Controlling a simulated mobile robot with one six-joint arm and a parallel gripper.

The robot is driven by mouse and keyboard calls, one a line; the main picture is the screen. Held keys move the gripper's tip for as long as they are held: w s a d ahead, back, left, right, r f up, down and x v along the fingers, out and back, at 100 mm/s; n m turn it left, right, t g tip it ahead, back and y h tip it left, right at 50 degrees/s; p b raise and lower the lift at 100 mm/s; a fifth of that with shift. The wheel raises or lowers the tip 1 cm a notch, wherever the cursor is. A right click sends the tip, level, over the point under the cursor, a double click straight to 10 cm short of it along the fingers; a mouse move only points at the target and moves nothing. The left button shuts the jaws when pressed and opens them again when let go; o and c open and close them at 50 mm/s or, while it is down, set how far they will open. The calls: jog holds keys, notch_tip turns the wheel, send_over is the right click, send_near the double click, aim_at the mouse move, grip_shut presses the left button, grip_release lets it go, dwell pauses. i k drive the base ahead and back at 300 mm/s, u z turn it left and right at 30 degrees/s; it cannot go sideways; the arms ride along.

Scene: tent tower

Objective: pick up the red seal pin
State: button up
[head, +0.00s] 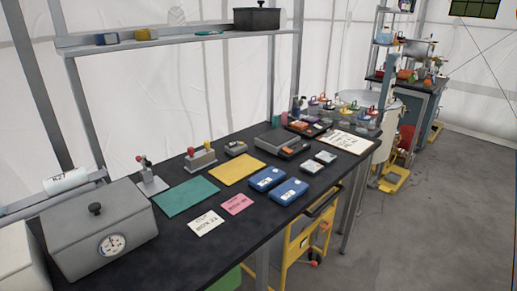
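A small grey block (201,161) stands on the black bench, left of the middle. A red-topped pin (209,147) and a yellow-topped pin (190,151) stand upright in it. A second small grey stand (151,183) to its left holds thin pieces with a red top and a green top. Both stands are small in the head view, and I cannot tell for certain which red-topped piece is the red seal pin. My gripper is not in view.
The black bench (262,219) also bears a grey box with a gauge (90,238), a green mat (187,197), a yellow mat (237,168), blue cases (288,191) and labels. A shelf (170,41) runs above the bench. Open grey floor (430,220) lies to the right.

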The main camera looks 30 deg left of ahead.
aim_at(191, 151)
jog(key=z, duration=0.15)
jog(key=k, duration=0.2)
jog(key=u, duration=1.55)
jog(key=i, duration=1.15)
jog(key=u, duration=0.1)
